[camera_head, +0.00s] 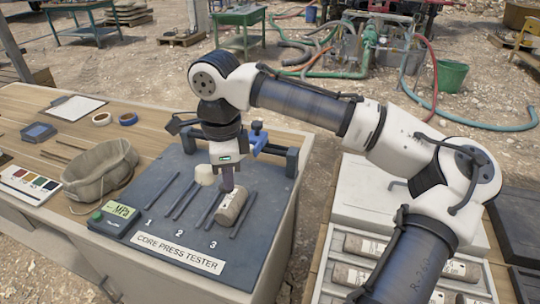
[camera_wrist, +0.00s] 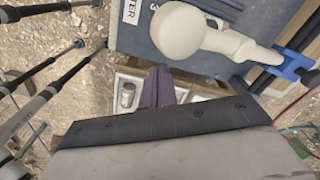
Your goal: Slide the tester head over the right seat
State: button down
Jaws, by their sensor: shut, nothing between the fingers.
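The cream tester head (camera_head: 205,174) hangs over the dark core press tester (camera_head: 140,205), near the back of the seats, left of my gripper. In the wrist view the tester head (camera_wrist: 180,32) shows from above, its arm running to a blue clamp (camera_wrist: 290,66) on the rear rail. A grey-brown core (camera_head: 236,206) lies at the right seat, marked 3; seats 1 and 2 look empty. My gripper (camera_head: 227,186) points down with shut, empty fingers, right of the head and behind the core. The fingers (camera_wrist: 158,88) stand apart from the head in the wrist view; contact is unclear in the head view.
A cloth bag (camera_head: 100,175), colour chart (camera_head: 27,185) and clipboard (camera_head: 75,107) lie on the bench left of the tester. Core trays (camera_head: 375,250) stand to the right, under my arm.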

notch_tip(320, 180, up, 9)
jog(key=d+p, duration=0.2)
jog(key=p, duration=0.5)
jog(key=shift+s+r, duration=0.2)
jog(key=shift+s, duration=0.15)
dwell(0.4)
